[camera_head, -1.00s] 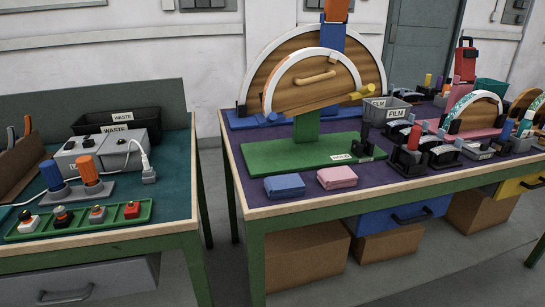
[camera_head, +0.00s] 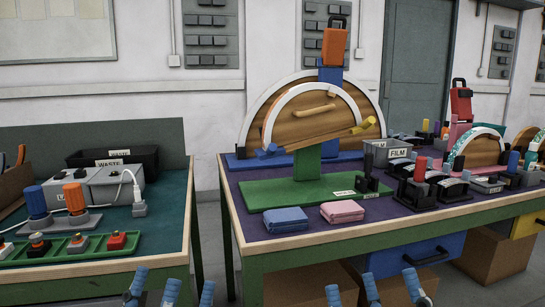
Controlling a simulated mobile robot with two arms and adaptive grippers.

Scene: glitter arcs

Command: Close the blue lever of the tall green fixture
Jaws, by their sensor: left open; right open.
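The tall green fixture stands on the middle table with a flat green base (camera_head: 290,192) and a green post (camera_head: 307,160). It carries a half-round wooden board with a white rim (camera_head: 335,89) and a wooden handle (camera_head: 314,110). Its blue lever (camera_head: 268,151) sticks out at the board's lower left. A yellow lever (camera_head: 362,126) sits at its lower right. My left gripper (camera_head: 172,290) is open and empty at the bottom edge, below the left table. My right gripper (camera_head: 372,288) is open and empty in front of the middle table. Both are well apart from the lever.
A larger half-round blue fixture (camera_head: 237,162) stands close behind. A grey FILM bin (camera_head: 376,156) and black devices (camera_head: 418,190) stand to the right. The left table holds a green tray (camera_head: 75,247).

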